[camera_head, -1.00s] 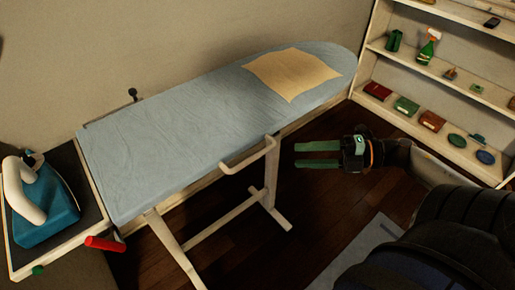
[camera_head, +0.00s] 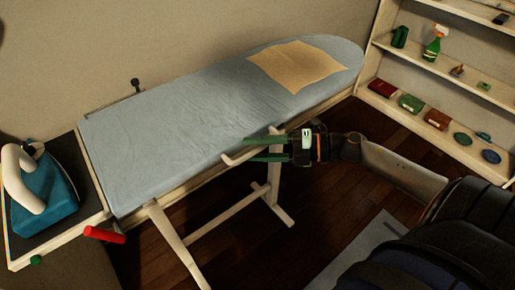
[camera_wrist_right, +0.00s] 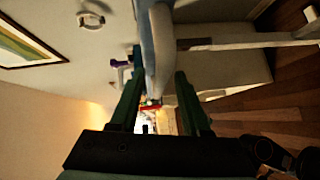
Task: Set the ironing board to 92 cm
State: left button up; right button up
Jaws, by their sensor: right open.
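The ironing board (camera_head: 170,130) has a light blue cover and stands along the wall on white legs (camera_head: 180,245). A white bar handle (camera_head: 238,157) sticks out from its near long edge. My right gripper (camera_head: 250,149) is open at this handle, its two green fingers pointing left, one above the other. The fingers overlap the handle in the head view; I cannot tell whether they touch it. In the right wrist view the open fingers (camera_wrist_right: 160,105) show with the board's pale edge (camera_wrist_right: 158,50) between and beyond them. My left gripper is out of view.
A tan cloth (camera_head: 297,65) lies on the board. A teal iron (camera_head: 48,200) sits on a dark rest at the left, with a red handle (camera_head: 104,235) below it. A shelf (camera_head: 425,75) with small items stands at the right. Dark floor shows beneath.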

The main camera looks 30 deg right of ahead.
grip_shut()
dwell(0.4)
jog(key=shift+f, duration=0.1)
dwell(1.0)
